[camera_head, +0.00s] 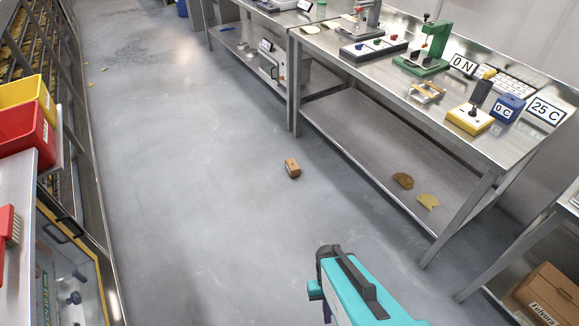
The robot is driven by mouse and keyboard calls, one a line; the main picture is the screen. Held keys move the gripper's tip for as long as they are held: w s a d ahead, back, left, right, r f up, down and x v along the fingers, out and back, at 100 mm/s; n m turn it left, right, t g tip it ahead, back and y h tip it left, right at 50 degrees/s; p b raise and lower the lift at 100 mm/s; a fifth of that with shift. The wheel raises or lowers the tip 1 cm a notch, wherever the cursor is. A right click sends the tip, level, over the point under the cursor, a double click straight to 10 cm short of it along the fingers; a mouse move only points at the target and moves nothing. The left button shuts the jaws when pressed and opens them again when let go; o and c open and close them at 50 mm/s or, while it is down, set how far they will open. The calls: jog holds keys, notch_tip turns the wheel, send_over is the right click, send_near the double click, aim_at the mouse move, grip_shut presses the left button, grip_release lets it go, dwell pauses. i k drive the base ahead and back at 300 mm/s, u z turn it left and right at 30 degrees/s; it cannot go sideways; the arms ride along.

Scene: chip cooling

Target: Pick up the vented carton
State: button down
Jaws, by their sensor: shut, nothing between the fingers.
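A small brown box-like block (292,168) lies on the grey floor near the middle of the view, apart from everything else. It is too small to tell whether it has vents. A larger brown cardboard carton (561,281) with a white printed label sits at the bottom right on a low shelf, partly cut off by the picture's edge. I cannot tell which one is the vented carton. My teal arm (368,298) rises from the bottom edge, right of centre. No gripper fingers can be made out, and nothing is seen held.
A long steel bench (400,78) with instruments runs along the right. Two chip-like pieces, one brown (403,180) and one yellow (428,201), lie on its lower shelf. A red bin (22,135) and a yellow bin (25,92) stand at left. The floor between is mostly clear.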

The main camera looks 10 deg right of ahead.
aim_at(291, 165)
jog(key=i, duration=0.85)
jog(key=u, duration=1.1)
jog(key=i, duration=1)
jog(key=z, duration=0.1)
